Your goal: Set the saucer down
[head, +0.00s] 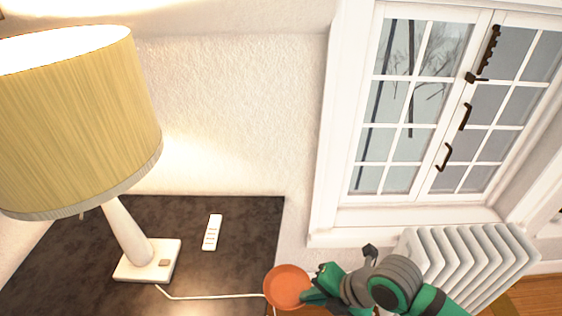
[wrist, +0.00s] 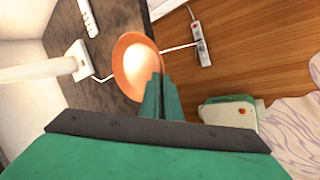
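The saucer (head: 288,286) is a round orange-brown dish. In the head view it is at the bottom centre, at the right edge of the dark tabletop (head: 240,228). My gripper (head: 312,291) comes in from the right, its green fingers on the saucer's right rim. In the wrist view the saucer (wrist: 138,66) is held at its lower right edge by the close-together fingers (wrist: 161,92). It overlaps the table edge in that view, partly over the wooden floor. I cannot tell its height above the tabletop.
A lamp (head: 128,232) with a yellow shade stands on the table's left. A white remote (head: 212,232) lies near the middle, and a white cord (head: 215,296) runs along the front. A radiator (head: 465,262) is at the right. Dark tabletop around the remote is clear.

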